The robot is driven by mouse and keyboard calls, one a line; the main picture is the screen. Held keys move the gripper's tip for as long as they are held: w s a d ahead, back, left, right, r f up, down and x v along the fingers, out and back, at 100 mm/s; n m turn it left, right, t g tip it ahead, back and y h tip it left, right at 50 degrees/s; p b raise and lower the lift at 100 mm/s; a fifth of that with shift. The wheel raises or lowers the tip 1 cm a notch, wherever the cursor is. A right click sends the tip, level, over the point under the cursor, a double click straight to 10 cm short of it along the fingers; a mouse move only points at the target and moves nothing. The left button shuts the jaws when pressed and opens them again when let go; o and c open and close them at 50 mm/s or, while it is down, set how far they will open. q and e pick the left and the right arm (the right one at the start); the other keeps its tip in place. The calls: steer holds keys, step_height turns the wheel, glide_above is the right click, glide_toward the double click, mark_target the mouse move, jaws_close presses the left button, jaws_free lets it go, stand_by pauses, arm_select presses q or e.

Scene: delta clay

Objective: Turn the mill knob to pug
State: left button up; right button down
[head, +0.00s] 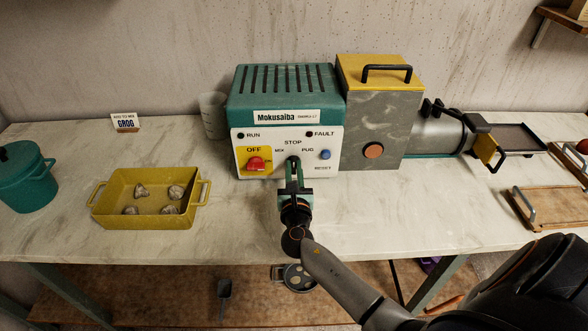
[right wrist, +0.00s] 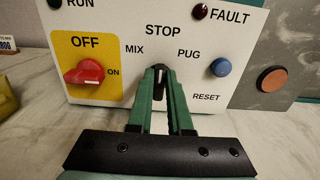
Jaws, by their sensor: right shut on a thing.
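The green and white mill control box (head: 285,110) stands at the back of the table. Its black mill knob (right wrist: 160,70) sits between the MIX and PUG labels, below STOP. The light mark on the knob points up, toward STOP. My right gripper (head: 295,172) reaches straight at the panel and is shut on the knob. In the right wrist view its two green fingers (right wrist: 161,98) stand on either side of the knob, which partly hides between them. My left gripper is not in view.
A red switch (right wrist: 85,73) on a yellow OFF/ON plate is left of the knob; a blue RESET button (right wrist: 220,67) is right. A yellow tray (head: 115,212) with several clay lumps stands left. The grey mill hopper (head: 375,115) and barrel (head: 437,137) stand right.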

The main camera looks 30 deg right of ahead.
steer(key=shift+f+m+b, duration=0.1)
steer(key=shift+m+b, duration=0.2)
stand_by(0.4)
steer(key=m+b, duration=0.1)
steer(key=m, duration=0.2)
steer(key=shift+s+d+f+b, duration=0.1)
steer(key=shift+d+b, duration=0.05)
steer(key=shift+b, duration=0.15)
steer(key=shift+s+d+m+b, duration=0.15)
steer(key=shift+m+b, duration=0.95)
steer(key=shift+m, duration=1)
steer(key=c, duration=0.8)
jaws_free()
steer(key=shift+c, duration=0.2)
